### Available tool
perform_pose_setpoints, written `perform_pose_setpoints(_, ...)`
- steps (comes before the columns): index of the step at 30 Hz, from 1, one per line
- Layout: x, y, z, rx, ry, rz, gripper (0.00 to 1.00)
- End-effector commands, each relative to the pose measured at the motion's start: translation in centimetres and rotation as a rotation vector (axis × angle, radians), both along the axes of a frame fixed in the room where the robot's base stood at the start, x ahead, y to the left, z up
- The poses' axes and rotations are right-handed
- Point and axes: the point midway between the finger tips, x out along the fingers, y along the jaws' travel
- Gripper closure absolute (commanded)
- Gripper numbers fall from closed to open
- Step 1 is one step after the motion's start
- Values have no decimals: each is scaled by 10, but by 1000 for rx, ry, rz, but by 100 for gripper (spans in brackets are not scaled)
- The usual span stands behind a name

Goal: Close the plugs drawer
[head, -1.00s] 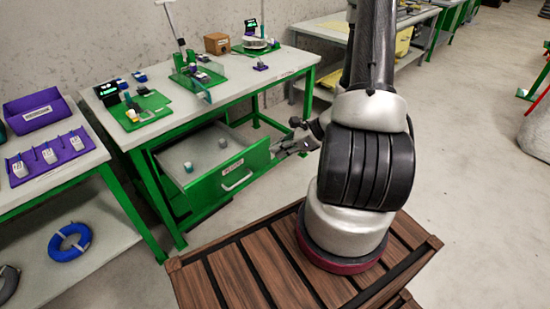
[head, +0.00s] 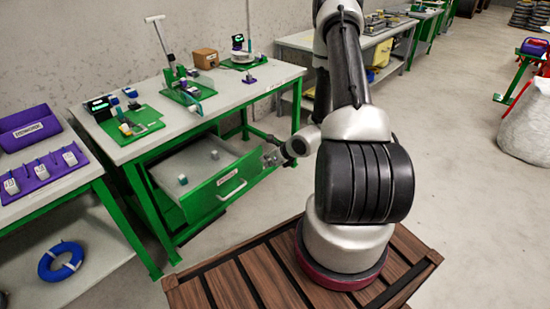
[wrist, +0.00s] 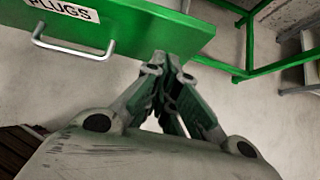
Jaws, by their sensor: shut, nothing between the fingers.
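The plugs drawer (head: 222,189) is a green-fronted drawer under the green-framed workbench. It stands pulled out, with small items lying inside. Its front carries a pale handle (head: 232,190) and a label. In the wrist view the drawer front (wrist: 150,22) is at the upper left, with the label reading PLUGS (wrist: 65,8) and the handle (wrist: 75,45) below it. My gripper (head: 270,158) is by the right end of the drawer front. In the wrist view my gripper (wrist: 163,62) is shut and empty, its tips near the drawer's right corner. I cannot tell whether they touch it.
The workbench top (head: 225,98) above the drawer holds green trays and devices. A second bench at left carries a purple bin (head: 32,127), with a blue cable coil (head: 60,262) on its lower shelf. Open floor (head: 460,220) lies to the right.

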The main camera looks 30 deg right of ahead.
Motion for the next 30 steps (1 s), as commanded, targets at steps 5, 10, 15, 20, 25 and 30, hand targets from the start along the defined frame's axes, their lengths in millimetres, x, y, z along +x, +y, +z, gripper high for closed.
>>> perform_pose_setpoints(5, 25, 8, 3, -2, -4, 4, 100)
perform_pose_setpoints(10, 34, 11, 3, -1, -4, 1, 100)
perform_pose_setpoints(15, 35, 11, 3, -1, -3, 1, 100)
perform_pose_setpoints(20, 35, 11, 3, -1, -3, 1, 100)
perform_pose_setpoints(25, 40, 13, 3, -2, -4, 3, 100)
perform_pose_setpoints(30, 59, 19, 3, -3, -5, 4, 100)
